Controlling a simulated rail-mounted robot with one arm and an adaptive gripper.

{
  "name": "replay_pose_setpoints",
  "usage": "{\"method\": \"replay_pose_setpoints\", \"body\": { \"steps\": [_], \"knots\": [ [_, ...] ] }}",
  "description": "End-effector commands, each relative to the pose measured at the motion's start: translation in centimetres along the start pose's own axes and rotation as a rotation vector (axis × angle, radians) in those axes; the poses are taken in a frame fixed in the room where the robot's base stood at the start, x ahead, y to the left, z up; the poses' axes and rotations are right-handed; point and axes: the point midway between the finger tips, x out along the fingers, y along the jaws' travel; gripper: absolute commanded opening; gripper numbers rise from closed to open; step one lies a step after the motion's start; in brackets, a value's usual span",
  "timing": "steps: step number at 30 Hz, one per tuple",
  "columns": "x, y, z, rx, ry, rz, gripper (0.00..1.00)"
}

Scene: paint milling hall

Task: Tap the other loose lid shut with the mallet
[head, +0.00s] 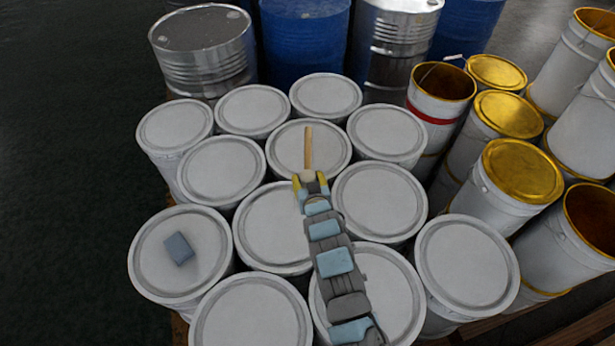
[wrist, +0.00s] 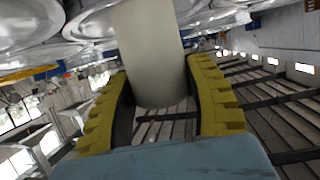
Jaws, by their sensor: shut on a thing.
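My gripper (head: 311,184), with yellow fingers, is shut on the mallet (head: 308,148). Its light wooden stick points away from me, over a white lidded pail (head: 285,150) in the middle of the group. A pale, rounded part of the mallet sits between the fingers, and in the wrist view it is a thick pale cylinder (wrist: 148,55) between the ridged yellow fingers (wrist: 165,105). Several white pails with round lids stand close together around it. I cannot tell which lid is loose, nor whether the mallet touches a lid.
A blue-grey block (head: 179,249) lies on the front-left lid (head: 150,270). Steel drums (head: 205,55) and blue drums (head: 303,35) stand behind. Yellow-lined pails (head: 522,170), some open, stand at the right. Dark floor (head: 65,180) on the left is clear.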

Motion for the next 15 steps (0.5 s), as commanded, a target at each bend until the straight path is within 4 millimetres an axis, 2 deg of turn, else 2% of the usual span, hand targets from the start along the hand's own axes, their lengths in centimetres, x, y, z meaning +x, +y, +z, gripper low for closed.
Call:
{"method": "replay_pose_setpoints", "body": {
  "steps": [10, 15],
  "knots": [
    [1.3, 0.0, 3.3, 0.000, 0.003, 0.000, 0.12],
    [1.1, 0.0, 2.8, -0.001, 0.003, 0.000, 0.12]
  ]
}}
